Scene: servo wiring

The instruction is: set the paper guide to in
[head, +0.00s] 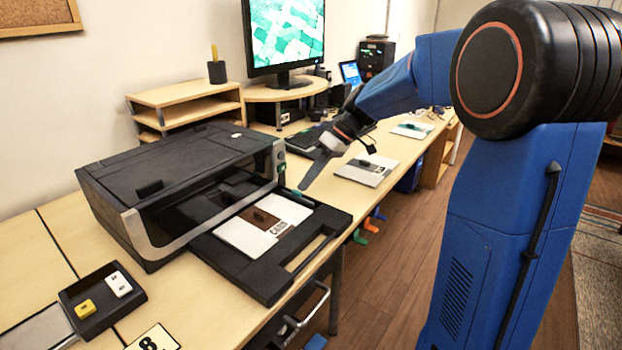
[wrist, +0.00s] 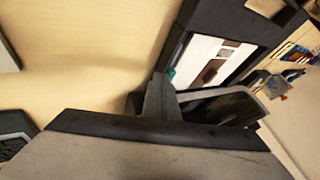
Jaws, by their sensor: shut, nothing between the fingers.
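The black printer (head: 180,180) stands on the desk with its tray (head: 325,222) pulled out at the front. White paper (head: 243,238) lies in the tray, with a brown strip (head: 268,222) across it that carries a raised dark tab (head: 262,216); the strip appears to be the paper guide. The strip also shows in the wrist view (wrist: 213,70). A small green piece (wrist: 171,73) sits at the tray's edge. My gripper (head: 304,186) is shut and empty, pointing down close to the tray's back right corner, apart from the brown strip. Its fingers (wrist: 160,92) hide part of the printer.
A small black tray (head: 102,305) with a yellow and a white block is at the front left. A number card (head: 153,339) lies beside it. A monitor (head: 285,35), keyboard (head: 305,138) and wooden shelf (head: 185,102) stand behind. A white sheet (head: 367,170) lies on the desk to the right.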

